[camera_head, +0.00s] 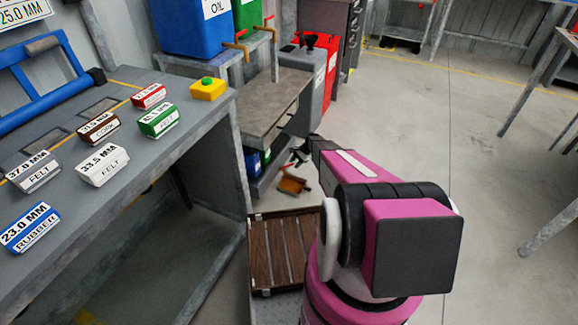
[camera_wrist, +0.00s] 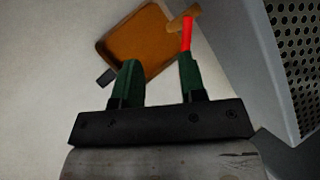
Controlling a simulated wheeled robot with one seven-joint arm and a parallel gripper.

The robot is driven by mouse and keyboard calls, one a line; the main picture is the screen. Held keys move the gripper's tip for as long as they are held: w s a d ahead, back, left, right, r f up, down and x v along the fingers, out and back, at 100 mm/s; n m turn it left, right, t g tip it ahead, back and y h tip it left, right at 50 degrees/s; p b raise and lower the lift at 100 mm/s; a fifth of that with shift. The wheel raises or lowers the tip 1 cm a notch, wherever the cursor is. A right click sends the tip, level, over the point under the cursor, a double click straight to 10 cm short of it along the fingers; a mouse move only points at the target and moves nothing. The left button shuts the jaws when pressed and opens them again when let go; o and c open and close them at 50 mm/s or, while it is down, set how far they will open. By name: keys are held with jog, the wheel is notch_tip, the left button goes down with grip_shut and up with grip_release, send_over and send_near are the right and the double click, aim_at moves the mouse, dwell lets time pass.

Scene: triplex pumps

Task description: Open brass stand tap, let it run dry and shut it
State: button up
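In the wrist view a tap with a brass-brown body (camera_wrist: 179,23) and a red lever (camera_wrist: 187,36) shows at the upper middle. My gripper (camera_wrist: 158,72) has its two green fingers spread, with nothing held between them. The lever lines up with the tip of the right finger; I cannot tell whether they touch. An orange-brown tray (camera_wrist: 141,43) lies beyond the fingers. In the head view my gripper (camera_head: 300,156) is low beside the workbench stand, above the same-coloured tray (camera_head: 293,184) on the floor.
A blue oil container (camera_head: 190,28) and a green container (camera_head: 248,12) have taps on the stand (camera_head: 272,105). A bench (camera_head: 190,130) with labelled blocks is at left. A slatted wooden platform (camera_head: 283,250) lies below. A perforated grey panel (camera_wrist: 296,50) is close right.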

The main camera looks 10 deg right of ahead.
jog(key=w+d+f+n+t+y, duration=0.1)
jog(key=w+d+f+n+y, duration=0.2)
jog(key=d+n+y, duration=0.35)
jog(key=a, duration=0.3)
jog(key=a+f+m+y, duration=0.1)
jog(key=a, duration=0.2)
jog(key=a+y, duration=0.1)
jog(key=a, duration=0.2)
jog(key=shift+a+f+m, duration=0.25)
jog(key=shift+a+f, duration=0.1)
jog(key=shift+f, duration=0.05)
grip_shut()
